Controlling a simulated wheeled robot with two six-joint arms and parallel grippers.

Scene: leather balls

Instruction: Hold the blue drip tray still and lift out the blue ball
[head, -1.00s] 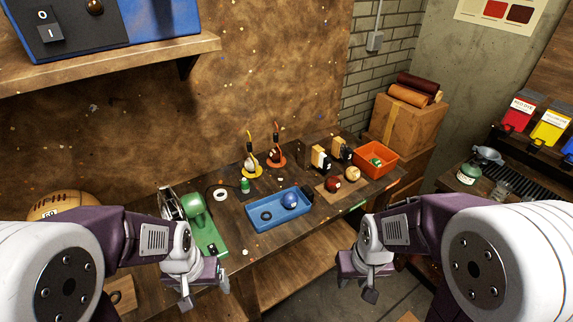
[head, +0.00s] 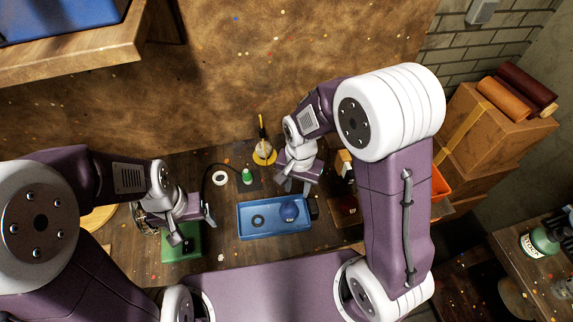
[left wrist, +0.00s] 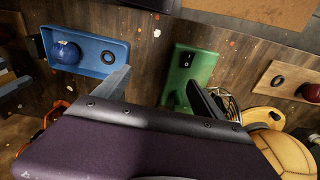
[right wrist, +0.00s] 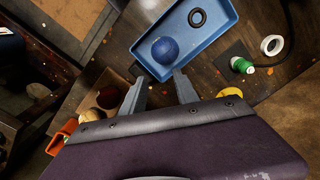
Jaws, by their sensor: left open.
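The blue drip tray (head: 262,233) lies on the workbench, with the blue ball (head: 289,212) in its right part and a black ring (head: 258,220) in its left part. My left gripper (head: 194,229) is open and empty, left of the tray, over a green base. In the left wrist view the tray (left wrist: 100,66) and ball (left wrist: 66,52) are at upper left. My right gripper (head: 295,189) is open and empty, just behind the tray's far edge near the ball. In the right wrist view the ball (right wrist: 164,50) sits just beyond the fingertips.
A green bottle (head: 247,176) and a white ring (head: 220,177) stand behind the tray. A yellow-based stand (head: 264,155) is further back. A dark small block (head: 314,208) adjoins the tray's right end. An orange bin (head: 440,185) is partly hidden by my right arm.

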